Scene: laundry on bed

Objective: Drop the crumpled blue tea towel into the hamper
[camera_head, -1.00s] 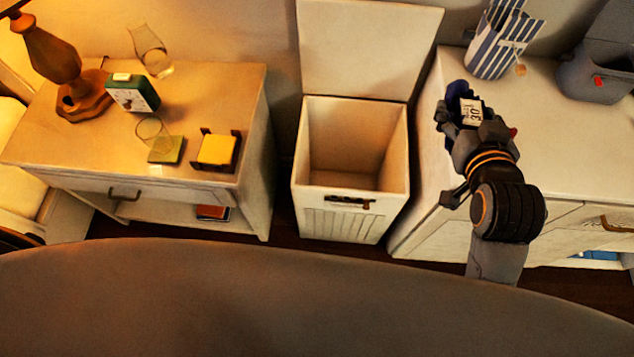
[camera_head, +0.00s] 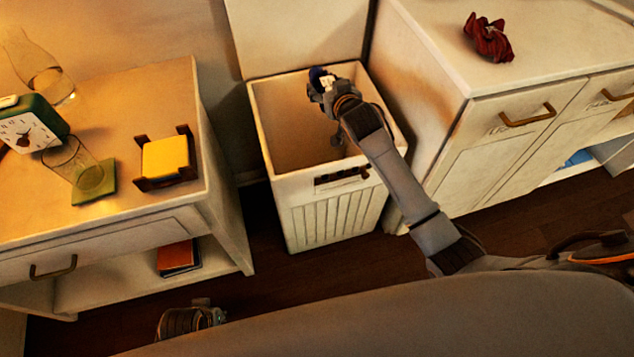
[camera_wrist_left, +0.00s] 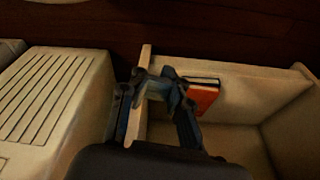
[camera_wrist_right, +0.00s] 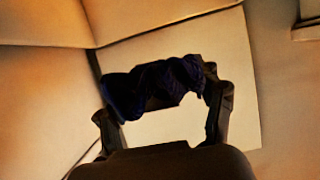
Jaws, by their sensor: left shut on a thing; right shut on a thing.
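The crumpled dark blue tea towel (camera_head: 317,74) is bunched in my right gripper (camera_head: 323,84), which is shut on it at the hamper's mouth. In the right wrist view, the towel (camera_wrist_right: 155,86) spans between the fingers of the gripper (camera_wrist_right: 163,98). The white hamper (camera_head: 335,215) stands open with its lid (camera_head: 295,35) up, and its visible inside looks empty. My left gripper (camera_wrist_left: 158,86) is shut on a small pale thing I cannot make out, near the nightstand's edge. In the head view, only part of the left gripper (camera_head: 205,317) shows, low at the left.
The nightstand (camera_head: 120,130) at left holds a clock (camera_head: 30,128), glassware and a yellow coaster stack (camera_head: 166,156); a red book (camera_head: 178,257) lies on its shelf. The cabinet (camera_head: 500,85) at right holds a dark red crumpled cloth (camera_head: 488,38).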

